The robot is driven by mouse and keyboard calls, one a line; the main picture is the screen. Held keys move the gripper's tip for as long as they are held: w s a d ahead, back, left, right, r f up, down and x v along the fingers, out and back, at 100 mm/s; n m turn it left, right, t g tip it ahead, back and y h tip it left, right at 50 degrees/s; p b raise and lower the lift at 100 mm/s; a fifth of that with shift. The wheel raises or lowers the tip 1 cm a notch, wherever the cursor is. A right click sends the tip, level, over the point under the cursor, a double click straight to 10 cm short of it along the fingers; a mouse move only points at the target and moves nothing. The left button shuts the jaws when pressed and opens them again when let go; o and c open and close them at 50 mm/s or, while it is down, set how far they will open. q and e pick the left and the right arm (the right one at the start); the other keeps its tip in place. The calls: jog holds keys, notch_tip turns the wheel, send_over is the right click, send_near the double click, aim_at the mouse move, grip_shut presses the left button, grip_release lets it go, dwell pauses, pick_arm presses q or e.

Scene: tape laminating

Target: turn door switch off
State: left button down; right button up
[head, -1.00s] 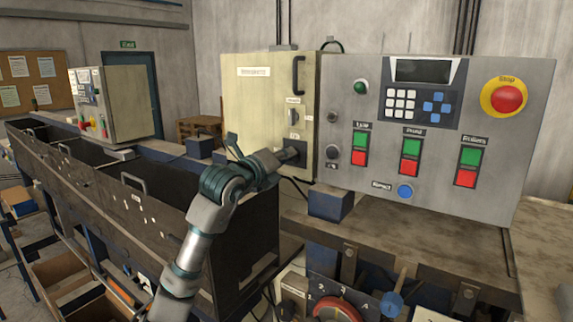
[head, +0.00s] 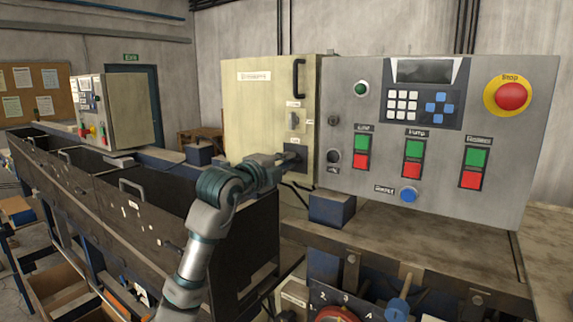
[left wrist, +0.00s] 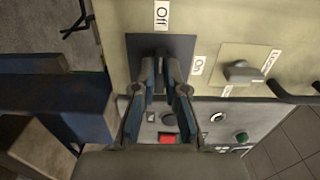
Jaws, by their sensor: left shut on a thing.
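The door switch has a dark square plate (left wrist: 182,46) on the cream cabinet door (head: 262,105). In the left wrist view an "Off" label (left wrist: 162,14) sits above the plate and an "On" label (left wrist: 198,65) to its right. My left gripper (left wrist: 163,66) is shut on the switch handle in front of the plate, and the fingers hide most of the handle, so its exact angle cannot be told. In the head view my left gripper (head: 291,160) reaches the lower right part of the cabinet door. My right gripper is not in view.
A grey control panel (head: 345,75) with buttons and a red stop button (head: 511,96) stands right of the cabinet. Another knob (left wrist: 243,72) and a black door handle (head: 299,77) are close to the switch. A dark blue block (head: 331,209) lies below.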

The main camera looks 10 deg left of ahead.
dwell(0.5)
pick_arm(q)
jog(key=c, duration=1.5)
grip_release()
jog(key=shift+o, duration=1.4)
jog(key=shift+w+a+f, duration=0.15)
jog(key=shift+w, duration=0.05)
jog(key=v, duration=1.2)
jog(key=shift+f, duration=0.1)
